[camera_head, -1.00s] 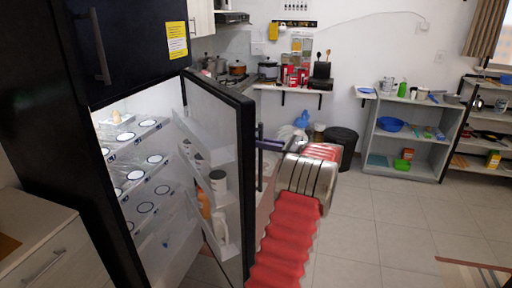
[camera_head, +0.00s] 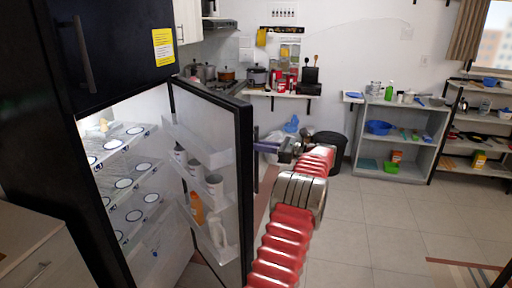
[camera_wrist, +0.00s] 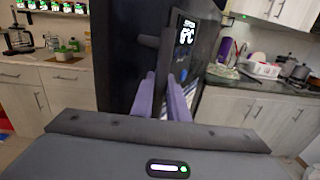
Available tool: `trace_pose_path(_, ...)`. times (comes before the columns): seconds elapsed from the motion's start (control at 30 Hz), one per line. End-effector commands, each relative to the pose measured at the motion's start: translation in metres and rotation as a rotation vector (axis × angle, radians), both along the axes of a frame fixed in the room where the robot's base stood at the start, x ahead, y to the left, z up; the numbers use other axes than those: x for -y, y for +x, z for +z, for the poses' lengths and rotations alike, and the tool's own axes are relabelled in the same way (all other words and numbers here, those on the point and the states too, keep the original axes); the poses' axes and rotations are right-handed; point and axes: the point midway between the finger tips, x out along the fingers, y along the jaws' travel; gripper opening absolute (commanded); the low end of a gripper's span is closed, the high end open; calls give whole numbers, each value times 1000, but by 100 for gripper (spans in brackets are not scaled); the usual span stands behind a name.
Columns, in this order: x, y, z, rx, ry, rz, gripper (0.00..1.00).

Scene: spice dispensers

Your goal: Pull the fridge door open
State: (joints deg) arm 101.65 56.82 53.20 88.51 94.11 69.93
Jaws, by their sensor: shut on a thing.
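The black fridge's lower door (camera_head: 211,150) stands ajar, swung out to the right, with its white inner shelves showing in the head view. My gripper (camera_head: 270,143) is at the outer side of the door, at the right.
Shelves inside the fridge (camera_head: 124,183) hold several round items, and the door holds bottles. A black bin (camera_head: 330,150) stands behind my arm. A grey shelf unit (camera_head: 395,145) is at the back right. The tiled floor (camera_head: 375,225) at the right is free.

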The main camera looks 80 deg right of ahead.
Motion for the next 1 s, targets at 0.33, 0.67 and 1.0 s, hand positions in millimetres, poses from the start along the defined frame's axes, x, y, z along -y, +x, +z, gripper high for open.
trace_pose_path(0.33,0,1,1,0,-1,1,32)
trace_pose_path(0.67,0,-1,0,0,0,1,32)
trace_pose_path(1.0,-4,-38,-1,0,0,-2,32)
